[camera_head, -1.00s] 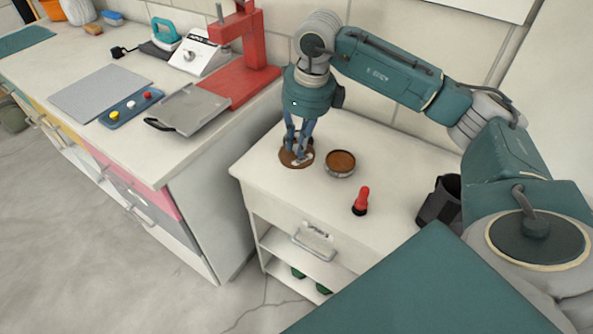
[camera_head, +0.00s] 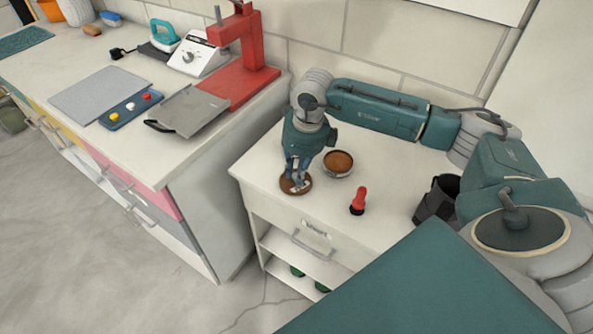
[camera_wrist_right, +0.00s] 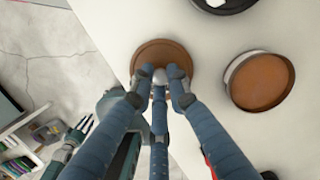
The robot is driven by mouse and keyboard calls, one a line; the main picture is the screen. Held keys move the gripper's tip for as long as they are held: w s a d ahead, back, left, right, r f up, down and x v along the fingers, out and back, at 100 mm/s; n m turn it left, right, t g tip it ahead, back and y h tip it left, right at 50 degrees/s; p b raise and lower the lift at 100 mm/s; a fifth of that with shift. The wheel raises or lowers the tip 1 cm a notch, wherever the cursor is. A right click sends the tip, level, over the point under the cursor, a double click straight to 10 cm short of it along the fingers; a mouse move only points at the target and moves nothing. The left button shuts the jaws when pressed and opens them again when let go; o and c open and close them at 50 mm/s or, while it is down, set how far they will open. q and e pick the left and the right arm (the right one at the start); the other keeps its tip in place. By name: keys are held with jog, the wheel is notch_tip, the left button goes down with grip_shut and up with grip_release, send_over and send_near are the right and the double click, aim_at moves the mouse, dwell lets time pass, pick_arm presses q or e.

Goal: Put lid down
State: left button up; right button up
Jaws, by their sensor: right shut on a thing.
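The lid is a round brown disc (camera_head: 287,187) near the front left edge of the white cabinet top (camera_head: 385,165). My right gripper (camera_head: 298,182) points down and is shut on its knob. In the right wrist view, the lid (camera_wrist_right: 150,53) lies flat under the fingers (camera_wrist_right: 160,78), which close around the pale knob. I cannot tell whether the lid touches the cabinet top. An open round tin with brown contents (camera_head: 338,162) stands just behind and right of the lid, apart from it. My left gripper (camera_wrist_right: 80,126) shows small at the lower left of the wrist view, its state unclear.
A red and black bottle-like object (camera_head: 358,200) stands right of the lid, and a black container (camera_head: 437,198) farther right. The left counter holds a red press (camera_head: 240,70), a grey plate (camera_head: 188,110) and a white device (camera_head: 198,55). The cabinet's front edge is close to the lid.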

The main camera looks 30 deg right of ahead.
jog(key=o, duration=0.4)
jog(key=shift+f, duration=0.15)
jog(key=o, duration=0.4)
pick_arm(q)
jog(key=shift+s+f, duration=0.15)
jog(key=shift+s, duration=0.4)
pick_arm(e)
jog(key=shift+o, duration=0.2)
jog(key=shift+r, duration=0.45)
pick_arm(q)
jog(key=shift+f+b, duration=0.9)
jog(key=shift+b, duration=0.05)
pick_arm(e)
notch_tip(320, 180, up, 11)
jog(key=s, duration=0.1)
jog(key=shift+s+d+r, duration=0.2)
jog(key=shift+s+d, duration=0.15)
